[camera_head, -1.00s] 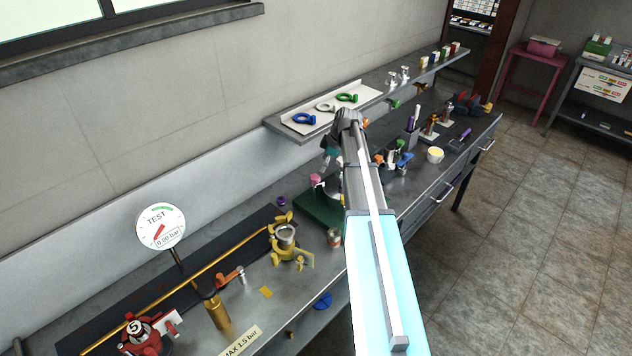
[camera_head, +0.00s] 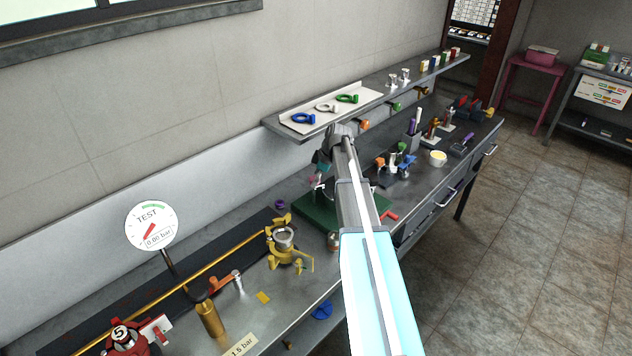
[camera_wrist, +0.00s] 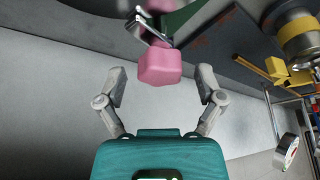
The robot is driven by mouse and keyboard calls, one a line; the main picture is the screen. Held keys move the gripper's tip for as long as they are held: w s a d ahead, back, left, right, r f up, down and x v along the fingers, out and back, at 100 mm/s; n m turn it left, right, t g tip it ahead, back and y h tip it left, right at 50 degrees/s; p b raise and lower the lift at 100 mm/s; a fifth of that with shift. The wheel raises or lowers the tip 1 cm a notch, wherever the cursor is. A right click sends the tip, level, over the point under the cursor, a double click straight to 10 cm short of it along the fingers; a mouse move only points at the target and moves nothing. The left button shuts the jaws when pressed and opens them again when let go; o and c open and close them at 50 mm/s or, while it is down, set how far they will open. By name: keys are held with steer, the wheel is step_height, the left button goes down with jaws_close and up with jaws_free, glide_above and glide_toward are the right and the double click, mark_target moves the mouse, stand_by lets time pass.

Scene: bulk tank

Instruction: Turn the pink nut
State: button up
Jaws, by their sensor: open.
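The pink nut (camera_wrist: 160,68) is in the upper middle of the wrist view, on a fitting with a bright metal piece beside it. My gripper (camera_wrist: 161,88) is open, with one finger on each side of the nut and a gap to both. Neither finger appears to touch it. In the head view a small part of the pink nut (camera_head: 314,180) shows beside my arm, above a green base (camera_head: 316,212). My arm hides much of that fitting there.
A yellow clamp fitting (camera_head: 283,240) and a gauge on a post (camera_head: 152,225) stand left on the bench. A shelf with blue, white and green rings (camera_head: 325,107) runs above. Small tools and a red handle (camera_head: 389,215) lie to the right.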

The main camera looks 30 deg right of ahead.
stand_by(0.3)
steer(key=c, duration=1.1)
steer(key=shift+c, duration=0.2)
steer(key=shift+m, duration=0.3)
steer(key=shift+a+m+t+h, duration=0.1)
steer(key=shift+m+t+h, duration=0.25)
steer(key=shift+m, duration=0.7)
steer(key=shift+m+t+h, duration=0.25)
steer(key=shift+m+t, duration=0.2)
steer(key=shift+m, duration=0.6)
steer(key=o, duration=1.1)
steer(key=shift+o, duration=0.2)
